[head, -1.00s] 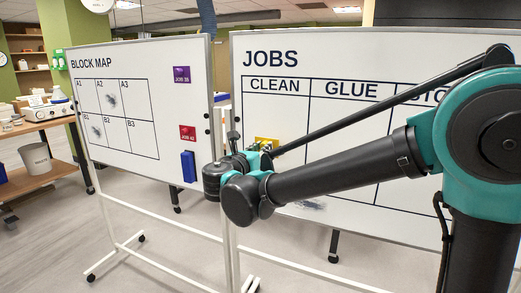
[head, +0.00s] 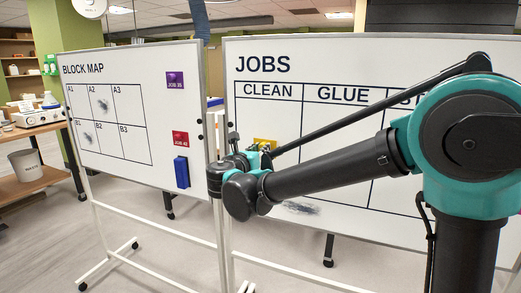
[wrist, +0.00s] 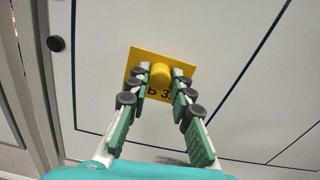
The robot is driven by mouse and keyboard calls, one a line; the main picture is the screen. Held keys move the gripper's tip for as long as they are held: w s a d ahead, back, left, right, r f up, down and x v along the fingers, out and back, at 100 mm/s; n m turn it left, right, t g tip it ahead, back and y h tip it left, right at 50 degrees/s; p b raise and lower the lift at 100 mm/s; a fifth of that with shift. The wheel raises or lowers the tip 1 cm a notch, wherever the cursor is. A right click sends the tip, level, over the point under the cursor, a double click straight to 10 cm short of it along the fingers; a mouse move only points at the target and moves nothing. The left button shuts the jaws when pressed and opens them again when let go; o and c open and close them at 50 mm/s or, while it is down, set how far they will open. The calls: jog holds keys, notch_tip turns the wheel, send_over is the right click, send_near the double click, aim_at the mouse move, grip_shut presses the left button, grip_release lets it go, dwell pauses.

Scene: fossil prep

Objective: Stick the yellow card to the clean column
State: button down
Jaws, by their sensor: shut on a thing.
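The yellow card (wrist: 137,62) with a raised yellow knob (wrist: 160,73) shows large in the wrist view, tilted in the picture, with part of its dark lettering hidden. My gripper (wrist: 158,84) is shut on the knob, one finger on each side. In the head view the card (head: 265,144) shows just beyond my gripper (head: 256,153), in front of the left part of the CLEAN column (head: 268,118) of the white JOBS board (head: 345,62). The card looks close to the board; I cannot tell whether it touches.
The BLOCK MAP board (head: 115,170) at left carries a purple card (head: 175,83), a red card (head: 180,140) and a blue block (head: 181,171). A dark smudge (head: 300,208) marks the JOBS board low down. White stand legs (head: 110,262) reach across the floor.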

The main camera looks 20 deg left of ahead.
jog(key=c, duration=1.9)
grip_release()
jog(key=shift+c, duration=1.2)
jog(key=shift+w, duration=0.8)
jog(key=o, duration=0.9)
